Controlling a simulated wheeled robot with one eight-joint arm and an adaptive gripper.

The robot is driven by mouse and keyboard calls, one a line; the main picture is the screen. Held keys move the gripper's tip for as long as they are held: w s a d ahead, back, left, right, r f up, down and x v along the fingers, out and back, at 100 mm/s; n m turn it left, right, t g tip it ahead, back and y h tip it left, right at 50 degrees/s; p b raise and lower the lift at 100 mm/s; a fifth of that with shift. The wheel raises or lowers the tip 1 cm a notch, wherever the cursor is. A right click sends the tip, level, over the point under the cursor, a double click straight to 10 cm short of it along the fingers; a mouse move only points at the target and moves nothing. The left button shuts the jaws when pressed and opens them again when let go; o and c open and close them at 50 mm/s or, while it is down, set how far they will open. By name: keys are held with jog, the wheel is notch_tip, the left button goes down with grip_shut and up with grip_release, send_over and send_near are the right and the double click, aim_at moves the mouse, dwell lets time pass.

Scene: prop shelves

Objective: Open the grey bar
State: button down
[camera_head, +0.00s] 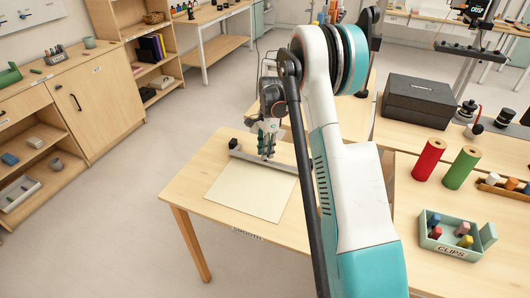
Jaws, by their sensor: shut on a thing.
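The grey bar (246,157) lies low across the far edge of a pale sheet (250,192) on a wooden table. A black knob (234,144) stands at its left end. My gripper (267,155) points down at the middle of the bar, with its fingers shut on it. The fingers and my arm hide part of the bar; its right end is close behind my arm. How far the bar is raised from the sheet is too small to tell.
The table (190,193) has clear wood left of the sheet. On the right stand a black box (418,99), a red roll (429,159), a green roll (461,167) and a green clips tray (450,249). A wooden cabinet (98,101) stands at left, with open floor between.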

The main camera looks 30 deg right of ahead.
jog(key=shift+w+d+r+g+y+p, duration=0.2)
jog(key=shift+w+d+r+g+y, duration=0.25)
jog(key=shift+y, duration=0.3)
jog(key=shift+w+d+r+g+y+p, duration=0.25)
jog(key=shift+d+g+y, duration=0.2)
jog(key=shift+g+y, duration=0.25)
jog(key=shift+w, duration=0.1)
jog(key=c, duration=1.4)
grip_release()
jog(key=shift+o, duration=0.2)
jog(key=v, duration=1.2)
jog(key=shift+d, duration=0.1)
